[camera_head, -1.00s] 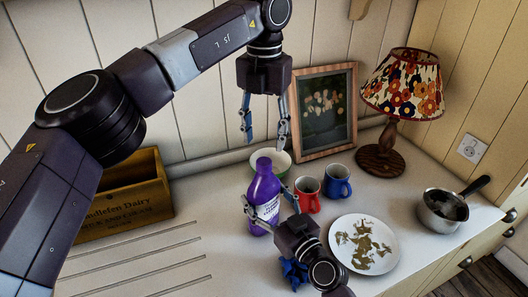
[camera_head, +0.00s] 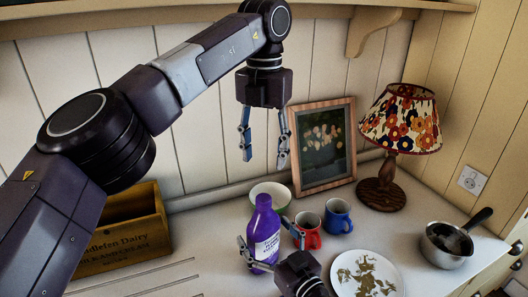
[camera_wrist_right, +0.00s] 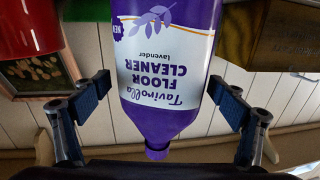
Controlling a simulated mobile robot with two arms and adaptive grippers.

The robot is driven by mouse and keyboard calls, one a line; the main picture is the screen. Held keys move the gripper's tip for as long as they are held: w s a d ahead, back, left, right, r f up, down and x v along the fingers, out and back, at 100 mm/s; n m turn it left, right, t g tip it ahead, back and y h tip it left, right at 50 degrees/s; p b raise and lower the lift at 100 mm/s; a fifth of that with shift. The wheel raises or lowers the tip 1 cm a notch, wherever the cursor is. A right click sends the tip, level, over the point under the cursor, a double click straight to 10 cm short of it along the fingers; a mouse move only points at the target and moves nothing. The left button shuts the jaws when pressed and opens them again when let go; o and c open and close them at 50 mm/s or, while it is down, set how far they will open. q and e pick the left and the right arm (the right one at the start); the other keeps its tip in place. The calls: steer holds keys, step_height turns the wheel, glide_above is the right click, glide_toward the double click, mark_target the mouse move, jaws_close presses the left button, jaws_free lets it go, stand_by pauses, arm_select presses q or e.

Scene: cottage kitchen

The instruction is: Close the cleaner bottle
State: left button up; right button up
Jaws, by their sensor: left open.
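The cleaner bottle (camera_head: 264,240) is purple with a white label and stands upright on the counter. The right wrist view shows it inverted, its label (camera_wrist_right: 165,65) reading floor cleaner. Its narrow top is purple; I cannot tell whether a cap is on it. No separate cap is visible. My right gripper (camera_head: 268,239) is open, with its fingers on either side of the bottle. In the wrist view its blue-padded fingers (camera_wrist_right: 160,110) look apart from the bottle. My left gripper (camera_head: 263,145) is open and empty, pointing down well above the bottle.
A green-white bowl (camera_head: 268,190) is behind the bottle. Red (camera_head: 308,238) and blue (camera_head: 338,218) mugs and a dirty plate (camera_head: 392,281) are to the right. A picture frame (camera_head: 297,150), lamp (camera_head: 378,193), saucepan (camera_head: 445,252) and wooden crate (camera_head: 125,245) surround the space.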

steer(key=v, duration=1.2)
